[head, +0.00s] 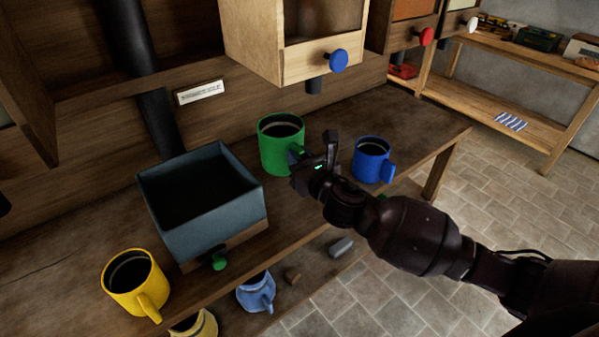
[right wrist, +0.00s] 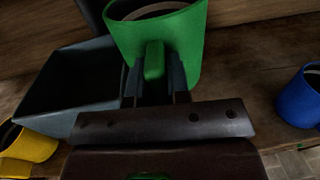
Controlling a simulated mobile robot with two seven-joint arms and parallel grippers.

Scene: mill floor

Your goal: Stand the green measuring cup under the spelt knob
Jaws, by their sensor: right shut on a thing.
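The green measuring cup (head: 274,155) is upright over the bench, below and left of the blue knob (head: 338,61) on the wooden bin. I cannot tell whether its base touches the bench. My right gripper (head: 305,165) is shut on its handle, which points toward me; the green cup (right wrist: 185,35) and its handle between the fingers also show in the right wrist view. A red knob (head: 426,37) and a white knob (head: 472,24) are on bins farther right. No readable label shows which knob is spelt. My left gripper is not in view.
A blue cup (head: 370,163) stands close right of the gripper. A dark grey-blue open box (head: 250,210) stands left, with a green knob (head: 219,261) below its front. A yellow cup (head: 128,290) is at front left. The bench (head: 420,120) is bare at back right.

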